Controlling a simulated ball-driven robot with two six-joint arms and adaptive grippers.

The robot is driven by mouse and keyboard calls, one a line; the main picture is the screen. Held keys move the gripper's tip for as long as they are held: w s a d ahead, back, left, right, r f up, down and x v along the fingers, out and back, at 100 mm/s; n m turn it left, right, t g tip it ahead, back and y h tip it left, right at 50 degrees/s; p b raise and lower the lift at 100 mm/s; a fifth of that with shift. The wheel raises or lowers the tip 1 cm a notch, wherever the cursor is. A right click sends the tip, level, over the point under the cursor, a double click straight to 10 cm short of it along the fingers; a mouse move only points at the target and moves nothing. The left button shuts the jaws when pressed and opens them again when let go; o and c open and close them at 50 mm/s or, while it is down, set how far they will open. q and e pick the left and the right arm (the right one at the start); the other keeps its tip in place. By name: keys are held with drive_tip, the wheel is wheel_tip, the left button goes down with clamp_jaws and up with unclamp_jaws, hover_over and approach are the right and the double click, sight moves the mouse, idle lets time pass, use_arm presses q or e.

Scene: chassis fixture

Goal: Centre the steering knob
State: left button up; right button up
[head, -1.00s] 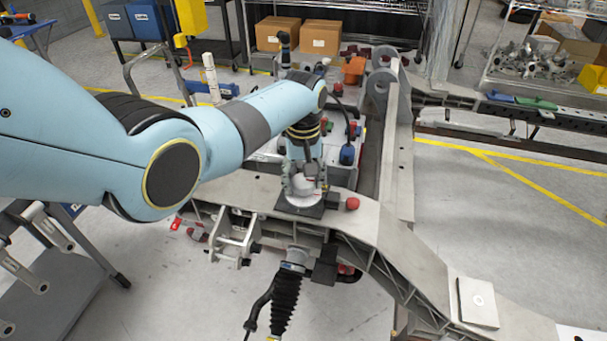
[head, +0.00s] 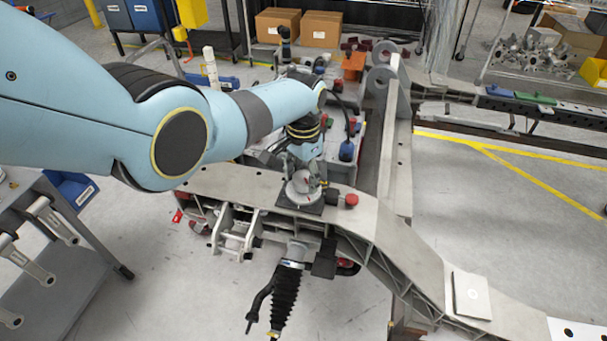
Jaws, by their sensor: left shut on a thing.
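The steering knob (head: 301,188) is a pale grey round dial with a small red mark. It sits on a dark square plate (head: 299,206) on top of the grey chassis beam. My left arm reaches in from the left, and my left gripper (head: 304,181) points down at the knob. Its fingers are shut on the knob and cover part of it. The red mark shows near the upper part of the knob, but its exact angle is too small to read. My right gripper is not in view.
A small red button (head: 351,200) stands just right of the plate. A black shock absorber (head: 285,290) hangs below the beam. A flat pale panel (head: 471,295) lies on the beam at lower right. Cardboard boxes (head: 320,29) stand at the back.

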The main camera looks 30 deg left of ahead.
sight(303, 176)
use_arm(q)
drive_tip(key=m, duration=0.7)
idle(0.6)
drive_tip(key=o, duration=1.2)
wheel_tip(303, 176, up, 12)
